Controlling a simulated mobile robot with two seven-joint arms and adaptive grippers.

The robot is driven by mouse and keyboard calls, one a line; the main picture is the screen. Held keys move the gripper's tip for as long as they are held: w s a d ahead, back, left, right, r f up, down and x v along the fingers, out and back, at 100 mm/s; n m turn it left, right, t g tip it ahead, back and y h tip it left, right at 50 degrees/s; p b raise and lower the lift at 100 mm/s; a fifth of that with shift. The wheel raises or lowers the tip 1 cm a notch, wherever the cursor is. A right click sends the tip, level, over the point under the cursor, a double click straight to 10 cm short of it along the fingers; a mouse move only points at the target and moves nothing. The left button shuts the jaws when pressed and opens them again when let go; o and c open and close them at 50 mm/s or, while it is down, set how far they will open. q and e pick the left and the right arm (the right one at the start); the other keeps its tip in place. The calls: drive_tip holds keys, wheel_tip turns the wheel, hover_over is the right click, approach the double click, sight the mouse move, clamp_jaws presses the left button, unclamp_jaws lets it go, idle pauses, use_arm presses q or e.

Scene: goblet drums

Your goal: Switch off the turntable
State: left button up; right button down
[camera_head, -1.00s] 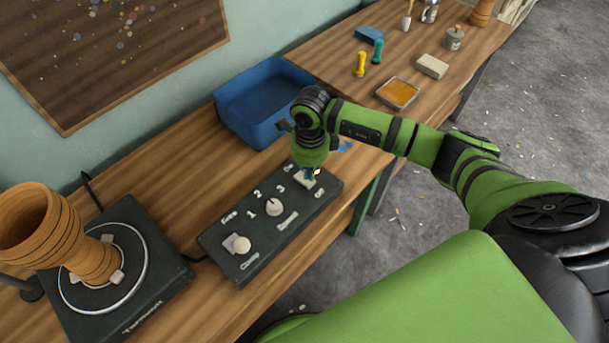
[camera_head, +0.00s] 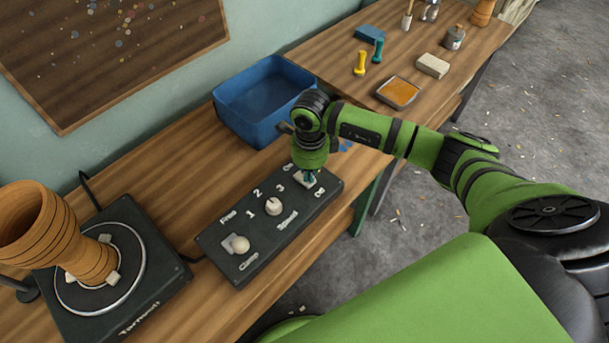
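The dark turntable (camera_head: 160,293) stands at the lower left. An orange-brown goblet drum (camera_head: 95,262) lies tilted over its round plate, with pale clamp jaws around the drum's foot. A cable runs toward the dark control box (camera_head: 250,268), which has a clamp knob (camera_head: 240,244), a speed knob (camera_head: 273,206) and a pale on/off switch (camera_head: 303,183) at its right end. My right gripper (camera_head: 310,179) points down at this switch, over or touching it. Its fingers are small and partly hidden, and they hide most of the switch. My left gripper is out of view.
A blue bin (camera_head: 262,104) stands just behind the control box and my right wrist. A second table holds a yellow tool (camera_head: 360,64), an orange tray (camera_head: 398,93) and a pale block (camera_head: 432,66). Bare wood (camera_head: 160,165) lies left of the bin.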

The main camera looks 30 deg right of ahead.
drive_tip(key=shift+f+b, duration=0.5)
drive_tip(key=shift+f, duration=0.1)
drive_tip(key=shift+r, duration=0.15)
drive_tip(key=shift+w+r+p, duration=0.1)
drive_tip(key=shift+r+p, duration=0.7)
drive_tip(key=shift+r, duration=0.05)
drive_tip(key=shift+r+p, duration=1.7)
drive_tip(key=shift+r, duration=0.85)
